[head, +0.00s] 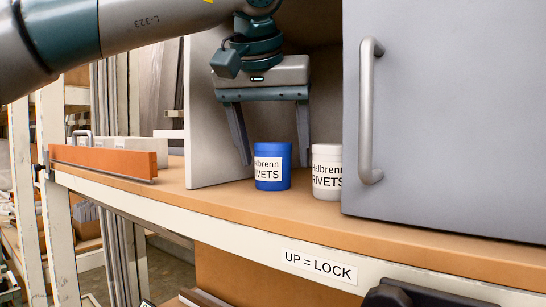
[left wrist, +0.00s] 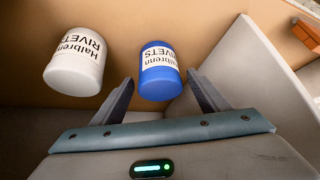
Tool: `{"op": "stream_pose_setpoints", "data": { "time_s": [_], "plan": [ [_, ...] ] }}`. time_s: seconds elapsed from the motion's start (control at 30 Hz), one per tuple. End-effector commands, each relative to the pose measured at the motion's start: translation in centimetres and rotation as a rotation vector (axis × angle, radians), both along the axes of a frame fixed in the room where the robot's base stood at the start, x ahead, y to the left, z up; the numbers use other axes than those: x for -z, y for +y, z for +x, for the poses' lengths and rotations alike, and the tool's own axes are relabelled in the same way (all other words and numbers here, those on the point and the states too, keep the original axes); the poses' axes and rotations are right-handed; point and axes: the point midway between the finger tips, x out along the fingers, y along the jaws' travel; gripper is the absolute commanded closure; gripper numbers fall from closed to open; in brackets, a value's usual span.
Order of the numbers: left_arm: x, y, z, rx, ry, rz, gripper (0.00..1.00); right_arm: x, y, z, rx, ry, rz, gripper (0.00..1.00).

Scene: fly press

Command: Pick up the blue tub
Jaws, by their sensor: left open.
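The blue tub (head: 272,166) stands upright on the shelf in the head view, with a white label reading Halbrenn RIVETS. My left gripper (head: 274,162) is open above it, pointing down, with one finger to each side of the tub in the picture. In the left wrist view the blue tub (left wrist: 159,72) shows beyond and between the two spread fingers (left wrist: 160,85). No contact is visible. My right gripper is in neither view.
A white rivet tub (head: 327,172) stands just right of the blue one, close to the right finger. A grey door with a handle (head: 367,110) stands to the right. A pale side panel (head: 210,120) is at left. An orange bar (head: 103,160) lies further left on the worktop (head: 250,203).

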Motion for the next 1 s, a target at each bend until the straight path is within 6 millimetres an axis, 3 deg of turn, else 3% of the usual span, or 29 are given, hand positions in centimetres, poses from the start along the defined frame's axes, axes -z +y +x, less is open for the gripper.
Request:
{"op": "stream_pose_setpoints", "data": {
  "time_s": [0.3, 0.77, 0.87, 1.0],
  "plan": [
    [2.4, -0.4, 1.8, 0.000, 0.000, -0.001, 0.32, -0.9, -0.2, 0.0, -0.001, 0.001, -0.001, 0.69],
    [2.5, -0.4, 1.9, 0.000, -0.001, -0.002, 0.32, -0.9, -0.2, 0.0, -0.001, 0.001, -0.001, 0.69],
    [2.5, -0.4, 1.9, 0.000, -0.001, -0.002, 0.51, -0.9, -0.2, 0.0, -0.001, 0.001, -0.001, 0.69],
    [2.5, -0.4, 1.9, 0.000, -0.001, -0.002, 0.84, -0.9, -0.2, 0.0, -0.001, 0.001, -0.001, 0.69]
  ]
}}
